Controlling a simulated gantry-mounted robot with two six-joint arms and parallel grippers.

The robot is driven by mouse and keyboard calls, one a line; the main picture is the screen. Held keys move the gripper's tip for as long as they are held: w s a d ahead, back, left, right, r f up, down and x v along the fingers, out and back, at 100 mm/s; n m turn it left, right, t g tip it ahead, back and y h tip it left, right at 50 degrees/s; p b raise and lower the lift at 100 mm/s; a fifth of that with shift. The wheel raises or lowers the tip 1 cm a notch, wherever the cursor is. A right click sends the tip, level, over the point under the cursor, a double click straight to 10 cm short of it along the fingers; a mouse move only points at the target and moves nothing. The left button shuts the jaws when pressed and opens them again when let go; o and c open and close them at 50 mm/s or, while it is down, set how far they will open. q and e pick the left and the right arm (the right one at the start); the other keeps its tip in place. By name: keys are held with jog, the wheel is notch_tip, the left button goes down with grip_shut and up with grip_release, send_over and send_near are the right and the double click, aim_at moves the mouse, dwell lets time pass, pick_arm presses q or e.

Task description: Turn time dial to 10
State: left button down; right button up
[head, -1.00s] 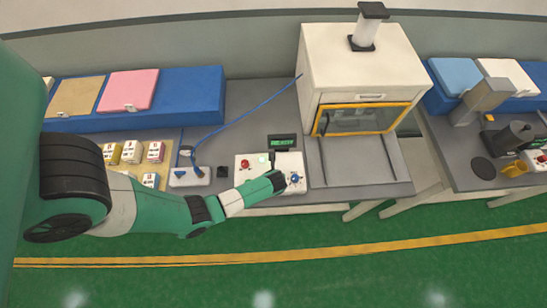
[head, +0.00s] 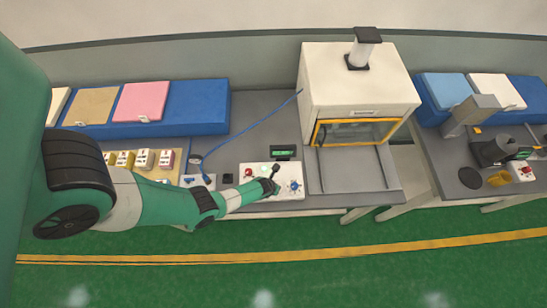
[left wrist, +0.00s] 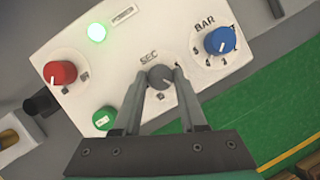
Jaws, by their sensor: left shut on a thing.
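The time dial, a small dark grey knob marked SEC (left wrist: 160,76), sits in the middle of a white control panel (left wrist: 130,58). In the left wrist view the two fingers of my left gripper (left wrist: 163,82) are on either side of the dial and shut on it. The dial's scale marks are mostly hidden or too small to read. In the head view my left gripper (head: 272,186) is over the panel and hides the dial. My right gripper is not in view.
A blue BAR dial (left wrist: 221,40) is right of the time dial; a red knob (left wrist: 60,73) and a green button (left wrist: 105,117) are left. A green light (left wrist: 96,32) is lit. A small display (head: 284,152) and a white machine (head: 355,85) stand behind.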

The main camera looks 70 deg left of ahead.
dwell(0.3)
pick_arm(q)
jog(key=shift+c, duration=2.3)
grip_release()
